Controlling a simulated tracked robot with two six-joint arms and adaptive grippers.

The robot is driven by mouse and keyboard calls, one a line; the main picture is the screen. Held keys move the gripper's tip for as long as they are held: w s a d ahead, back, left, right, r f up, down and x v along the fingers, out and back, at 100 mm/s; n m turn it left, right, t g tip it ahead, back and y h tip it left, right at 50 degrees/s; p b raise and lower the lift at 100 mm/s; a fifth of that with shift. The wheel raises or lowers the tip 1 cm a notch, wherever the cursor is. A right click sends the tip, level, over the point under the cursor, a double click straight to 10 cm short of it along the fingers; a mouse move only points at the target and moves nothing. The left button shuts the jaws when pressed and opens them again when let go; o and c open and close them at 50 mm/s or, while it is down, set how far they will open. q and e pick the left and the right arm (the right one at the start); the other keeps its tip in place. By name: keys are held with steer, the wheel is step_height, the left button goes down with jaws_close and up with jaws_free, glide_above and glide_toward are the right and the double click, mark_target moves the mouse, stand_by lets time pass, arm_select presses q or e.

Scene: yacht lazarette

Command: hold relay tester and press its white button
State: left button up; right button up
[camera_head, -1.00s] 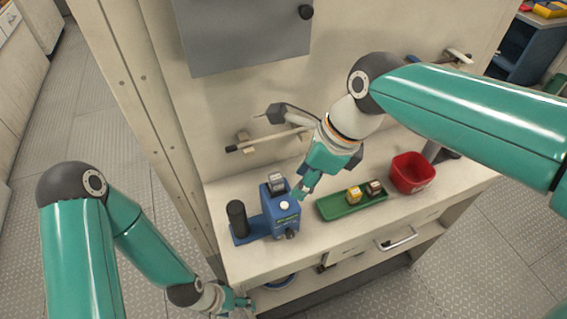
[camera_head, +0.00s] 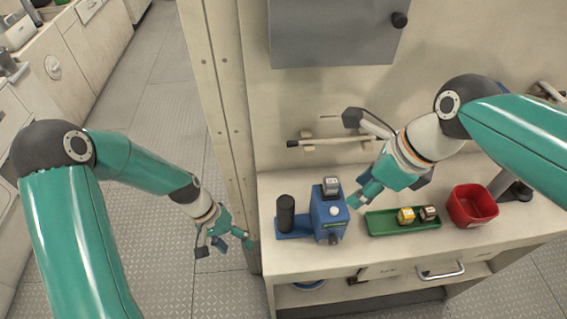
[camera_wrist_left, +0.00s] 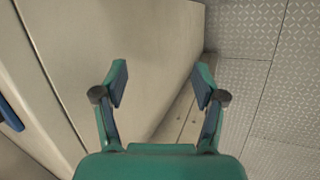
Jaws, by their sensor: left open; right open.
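The relay tester (camera_head: 326,222) is a blue unit with a black cylinder (camera_head: 286,214) on its left side. It stands upright on the bench top in the head view. Its white button (camera_head: 334,210) faces up, below a grey-white block (camera_head: 331,185) at its top. My right gripper (camera_head: 359,196) is open, with its fingertips just right of the tester; I cannot tell whether they touch it. My left gripper (camera_head: 226,246) is open and empty, left of the bench. In the left wrist view its spread fingers (camera_wrist_left: 160,87) hold nothing, with a cream surface beyond.
A green tray (camera_head: 382,221) with a yellow block (camera_head: 405,216) and a brownish block (camera_head: 428,213) lies right of the tester. A red bin (camera_head: 472,206) stands further right. A cream post (camera_head: 226,130) rises at the bench's left end. Floor (camera_head: 165,110) on the left is clear.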

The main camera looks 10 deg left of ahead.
mark_target(285, 214)
arm_select(q)
steer(key=w+d+r+m, duration=0.1)
steer(key=w+r+m, duration=0.1)
steer(key=r+m, duration=0.2)
steer(key=w+d+r+m+y, duration=0.1)
steer(key=w+d+r+m, duration=0.1)
steer(key=r+m, duration=0.3)
steer(key=w+d+r+m+y, duration=0.1)
steer(key=w+d+r+m, duration=0.1)
steer(key=r+m, duration=0.2)
steer(key=shift+w+d+r+m, duration=0.1)
steer(key=shift+w+r+m, duration=0.1)
steer(key=shift+m, duration=0.5)
steer(key=shift+w+r+m, duration=0.1)
steer(key=shift+r+m, duration=0.1)
steer(key=shift+m, duration=0.5)
steer(key=s+d+r+m+t+y, duration=0.15)
steer(key=d+r+m, duration=0.25)
steer(key=r+m, duration=0.4)
steer(key=s+d+r+m+g+y, duration=0.1)
steer(key=d+r+m+y, duration=0.15)
steer(key=r+m, duration=0.6)
steer(key=shift+t+h, duration=0.25)
steer(key=shift+h, duration=0.15)
steer(key=f, duration=1.6)
steer(key=shift+d+f, duration=0.1)
steer(key=shift+d, duration=0.3)
jaws_close()
